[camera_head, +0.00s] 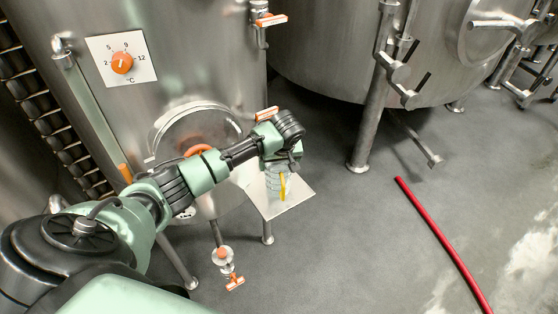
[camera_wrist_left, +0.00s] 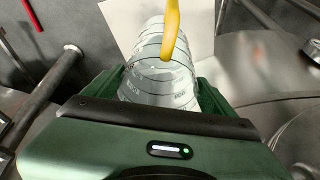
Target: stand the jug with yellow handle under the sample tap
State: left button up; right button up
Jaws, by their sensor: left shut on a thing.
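The clear jug with its yellow handle (camera_head: 283,187) is over the pale square shelf plate (camera_head: 298,196) on the tank's front. Whether its base touches the plate I cannot tell. My left gripper (camera_head: 279,160) is shut on the jug's body from the tank side. In the left wrist view the ribbed jug (camera_wrist_left: 160,82) lies between the two green fingers, its yellow handle (camera_wrist_left: 171,30) facing away. An orange-handled tap (camera_head: 266,113) on the tank shows just above my gripper; its outlet is hidden behind my wrist. My right gripper is not in view.
Another orange-handled valve (camera_head: 270,19) sits higher on the tank, and one (camera_head: 234,283) is low near the floor. A round hatch (camera_head: 195,130) is behind my arm. A red hose (camera_head: 440,240) lies on the open floor at right. A second tank (camera_head: 330,60) stands behind.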

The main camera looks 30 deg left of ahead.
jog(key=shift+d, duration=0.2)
pick_arm(q)
jog(key=shift+s+d+f, duration=0.1)
jog(key=shift+s+f, duration=0.05)
jog(key=shift+f, duration=0.3)
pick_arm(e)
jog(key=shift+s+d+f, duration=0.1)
pick_arm(q)
jog(key=o, duration=1.8)
jog(key=shift+s+f, duration=0.1)
jog(key=b+v, duration=0.1)
jog(key=v, duration=0.3)
jog(key=b+v, duration=0.1)
jog(key=v, duration=0.8)
jog(key=shift+w+b, duration=0.35)
jog(key=shift+b, duration=0.05)
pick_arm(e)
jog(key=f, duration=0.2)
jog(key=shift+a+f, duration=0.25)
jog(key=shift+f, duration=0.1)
